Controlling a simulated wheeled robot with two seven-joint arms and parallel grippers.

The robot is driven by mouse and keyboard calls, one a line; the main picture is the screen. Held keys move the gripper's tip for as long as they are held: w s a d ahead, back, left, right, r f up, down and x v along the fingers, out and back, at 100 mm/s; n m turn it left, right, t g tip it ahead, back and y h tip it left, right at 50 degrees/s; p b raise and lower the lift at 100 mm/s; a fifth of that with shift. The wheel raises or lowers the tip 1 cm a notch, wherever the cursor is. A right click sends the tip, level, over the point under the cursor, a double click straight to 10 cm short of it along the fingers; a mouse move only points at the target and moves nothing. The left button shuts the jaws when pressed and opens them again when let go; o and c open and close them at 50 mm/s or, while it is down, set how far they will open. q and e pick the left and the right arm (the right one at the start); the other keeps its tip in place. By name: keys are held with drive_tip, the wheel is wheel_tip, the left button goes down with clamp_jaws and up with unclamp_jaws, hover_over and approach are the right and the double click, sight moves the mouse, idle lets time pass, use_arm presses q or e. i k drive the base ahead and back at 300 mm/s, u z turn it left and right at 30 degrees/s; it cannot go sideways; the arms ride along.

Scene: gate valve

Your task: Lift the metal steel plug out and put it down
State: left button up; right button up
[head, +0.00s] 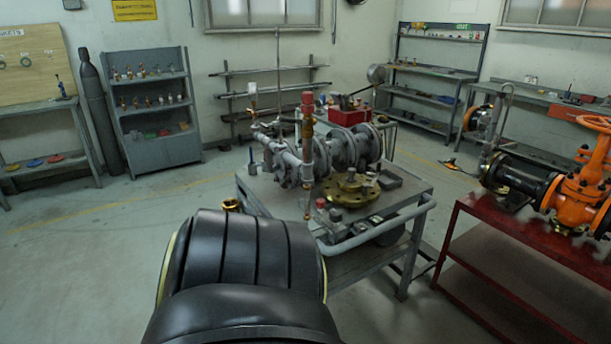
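I cannot single out the metal steel plug. Small grey metal pieces (336,215) stand at the near side of the grey worktable (408,197), beside a brass-coloured flange (350,192). They are too small to tell apart. A grey pipe assembly (345,147) with flanges and a vertical brass-and-red fitting (307,115) stands on the same table. A large black link of my own arm fills the lower middle of the head view and hides the near left part of the table. Neither gripper shows.
A red bench (500,238) at the right carries a black pipe and an orange valve (578,185). A red toolbox (349,115) sits behind the pipe assembly. A grey shelf (155,107) stands against the left wall. The floor left of the worktable is clear.

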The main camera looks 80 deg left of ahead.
sight(351, 171)
drive_tip(key=u, duration=2.7)
drive_tip(key=i, duration=0.75)
